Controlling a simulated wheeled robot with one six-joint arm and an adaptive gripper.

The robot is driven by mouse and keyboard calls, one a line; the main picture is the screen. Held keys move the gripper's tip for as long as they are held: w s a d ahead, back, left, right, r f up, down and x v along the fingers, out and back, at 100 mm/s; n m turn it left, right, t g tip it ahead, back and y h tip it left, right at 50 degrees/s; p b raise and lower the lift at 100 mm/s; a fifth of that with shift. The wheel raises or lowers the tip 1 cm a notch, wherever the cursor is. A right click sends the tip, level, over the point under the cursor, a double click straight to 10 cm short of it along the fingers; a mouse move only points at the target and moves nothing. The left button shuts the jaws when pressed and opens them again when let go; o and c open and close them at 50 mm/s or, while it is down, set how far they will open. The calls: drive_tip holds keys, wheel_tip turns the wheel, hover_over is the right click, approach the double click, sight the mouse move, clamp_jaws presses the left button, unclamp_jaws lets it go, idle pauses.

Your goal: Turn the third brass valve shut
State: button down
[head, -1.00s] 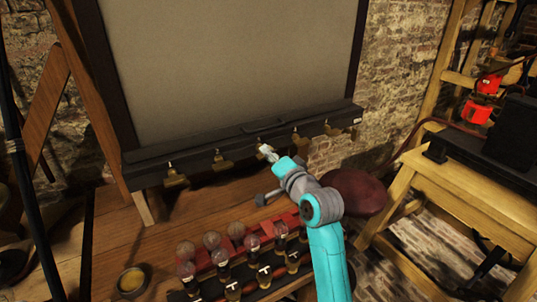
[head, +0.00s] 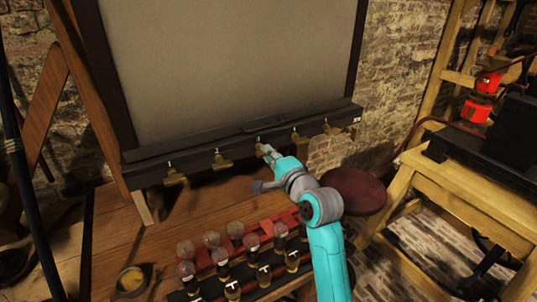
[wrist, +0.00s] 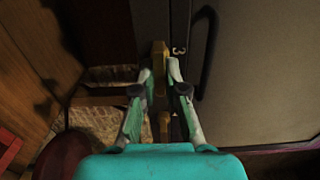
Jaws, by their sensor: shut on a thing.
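A row of several brass valves hangs along the dark ledge (head: 245,142) under the big grey panel. The third brass valve (wrist: 159,56) shows in the wrist view beside a mark that looks like "3". My gripper (wrist: 158,78) is shut on it, with one finger on each side of its brass part. In the head view my gripper (head: 267,151) covers much of this valve, so its handle angle is hard to tell. The first valve (head: 175,175) and second valve (head: 221,161) are to the left; the fourth (head: 298,138) and fifth (head: 328,127) are to the right.
Glass-topped jars (head: 252,243) in a red rack stand on the wooden bench below my arm. A small bowl (head: 132,280) is at lower left. A dark red round seat (head: 355,192) and a wooden table (head: 450,190) are at right.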

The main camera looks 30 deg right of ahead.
drive_tip(key=c, duration=1.2)
unclamp_jaws()
drive_tip(key=s, duration=1.2)
